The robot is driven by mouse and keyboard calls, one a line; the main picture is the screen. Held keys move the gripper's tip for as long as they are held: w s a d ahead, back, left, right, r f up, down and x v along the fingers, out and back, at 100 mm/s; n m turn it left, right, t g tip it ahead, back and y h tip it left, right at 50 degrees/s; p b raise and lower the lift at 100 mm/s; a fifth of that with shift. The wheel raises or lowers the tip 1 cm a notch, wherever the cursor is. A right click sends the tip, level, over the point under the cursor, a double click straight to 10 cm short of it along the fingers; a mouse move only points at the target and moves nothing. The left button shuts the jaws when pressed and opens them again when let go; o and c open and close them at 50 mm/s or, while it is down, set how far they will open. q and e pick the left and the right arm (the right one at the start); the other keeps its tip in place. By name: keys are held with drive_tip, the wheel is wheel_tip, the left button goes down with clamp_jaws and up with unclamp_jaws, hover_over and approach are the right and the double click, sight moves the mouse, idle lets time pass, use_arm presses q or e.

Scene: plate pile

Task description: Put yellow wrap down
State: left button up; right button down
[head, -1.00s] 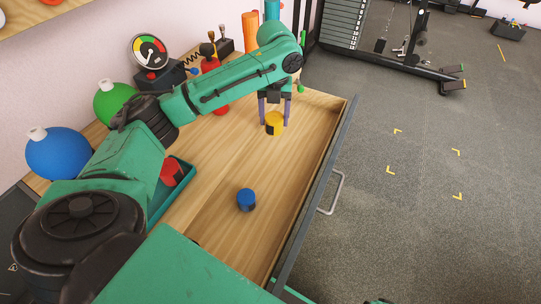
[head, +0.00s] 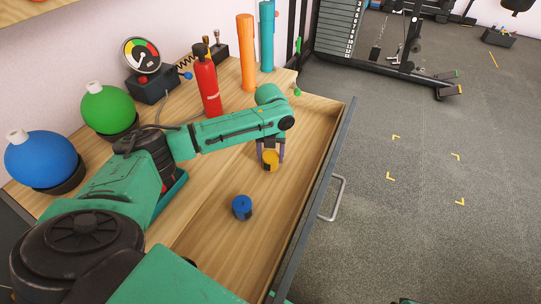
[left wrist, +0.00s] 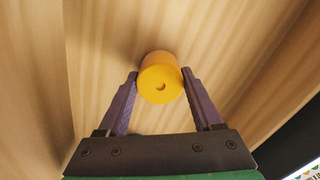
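The yellow wrap (head: 270,160) is a short yellow roll between the fingers of my left gripper (head: 270,150), over the right part of the wooden drawer (head: 215,225). In the left wrist view the yellow wrap (left wrist: 161,78) sits at the tips of the two purple fingers, one on each side, and my left gripper (left wrist: 158,88) looks shut on it. A shadow falls on the wood to its left. I cannot tell whether its underside touches the drawer floor. My right gripper is not in view.
A blue roll (head: 242,207) stands nearer in the drawer, with bare wood around it. A teal tray (head: 178,186) is mostly hidden by my arm. A red extinguisher (head: 206,82), a gauge (head: 143,56) and green (head: 108,108) and blue (head: 40,158) balls stand behind.

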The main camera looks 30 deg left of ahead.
sight(271, 156)
use_arm(q)
drive_tip(key=o, duration=0.3)
drive_tip(key=shift+r, duration=0.1)
wheel_tip(271, 156, up, 12)
drive_tip(key=p, duration=0.3)
drive_tip(key=shift+p, duration=0.3)
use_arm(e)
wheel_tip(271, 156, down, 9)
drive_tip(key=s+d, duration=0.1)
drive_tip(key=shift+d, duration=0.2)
